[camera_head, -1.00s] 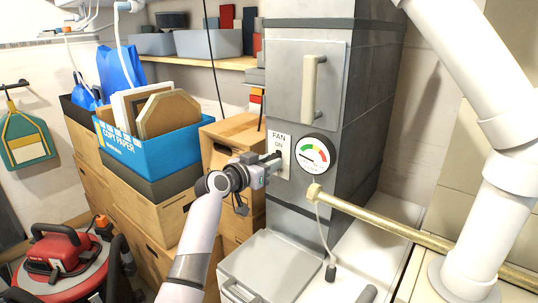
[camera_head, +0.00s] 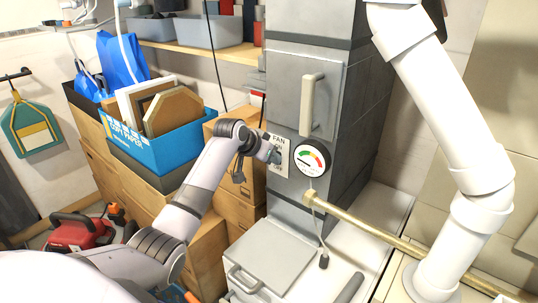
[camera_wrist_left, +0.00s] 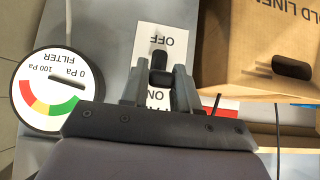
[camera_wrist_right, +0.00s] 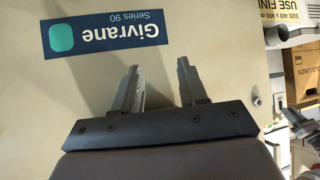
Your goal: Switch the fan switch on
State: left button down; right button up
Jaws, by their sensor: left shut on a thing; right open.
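The fan switch plate (camera_head: 278,155) is a white panel marked FAN and OFF on the grey duct, beside a round gauge. My left gripper (camera_head: 272,154) reaches it from the left. In the left wrist view, the plate (camera_wrist_left: 163,37) shows upside down, with OFF above and ON below. The black switch lever (camera_wrist_left: 160,62) stands between the fingertips of my left gripper (camera_wrist_left: 158,80), which is shut on it. The fingers partly hide the ON side, and I cannot tell the lever's exact position. My right gripper (camera_wrist_right: 160,85) is open and empty in front of a beige panel.
The filter gauge (camera_head: 312,157) and a brass-coloured pipe (camera_head: 375,230) are right of the switch. A metal door handle (camera_head: 310,103) sticks out above. Cardboard boxes and a blue paper box (camera_head: 165,150) stand left. White piping (camera_head: 440,100) rises at the right.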

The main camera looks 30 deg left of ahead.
pick_arm(q)
jog(key=shift+w+r+g, duration=0.15)
jog(key=shift+r+g, duration=0.1)
jog(key=shift+g, duration=0.5)
jog(key=shift+w+r+g, duration=0.1)
jog(key=shift+r+g, duration=0.1)
jog(key=shift+g, duration=0.55)
jog(key=c, duration=0.9)
grip_release()
jog(key=shift+r, duration=0.1)
jog(key=v, duration=0.7)
jog(key=shift+w+r+b, duration=0.1)
jog(key=shift+b, duration=0.25)
